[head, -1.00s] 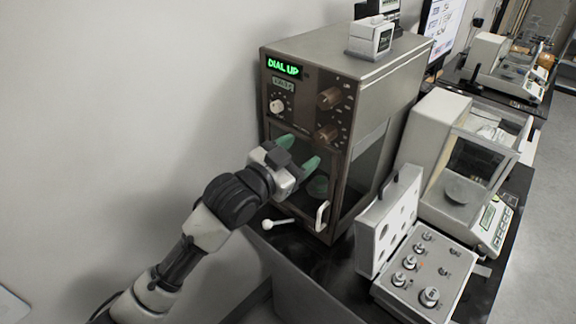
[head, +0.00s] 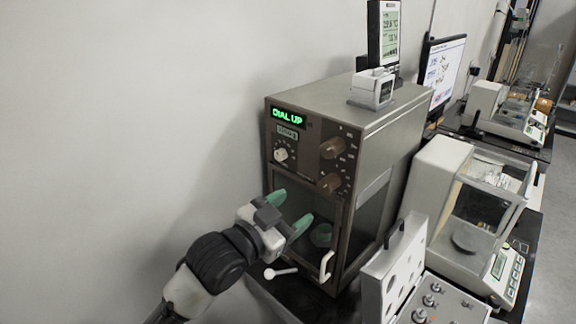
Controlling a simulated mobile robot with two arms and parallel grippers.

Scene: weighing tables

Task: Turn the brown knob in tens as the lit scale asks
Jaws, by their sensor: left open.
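The tall brown-fronted scale (head: 360,125) stands on the black table, its green display (head: 288,116) lit with "DIAL UP". A smaller readout (head: 287,133) below it is too small to read surely. Two brown knobs sit on the right of its front panel, the upper one (head: 332,147) and the lower one (head: 328,183), with marks around them. A white knob (head: 281,155) is at the left. My left gripper (head: 290,212) is open and empty, its green fingertips in front of the scale's lower glass window, below the knobs and apart from them. My right gripper is out of view.
A green dish (head: 321,235) shows behind the window. A white door handle (head: 327,266) and a white-knobbed lever (head: 270,273) stick out low. An open weight case (head: 432,298) and a white balance (head: 440,182) stand to the right. A small box (head: 371,88) sits on top.

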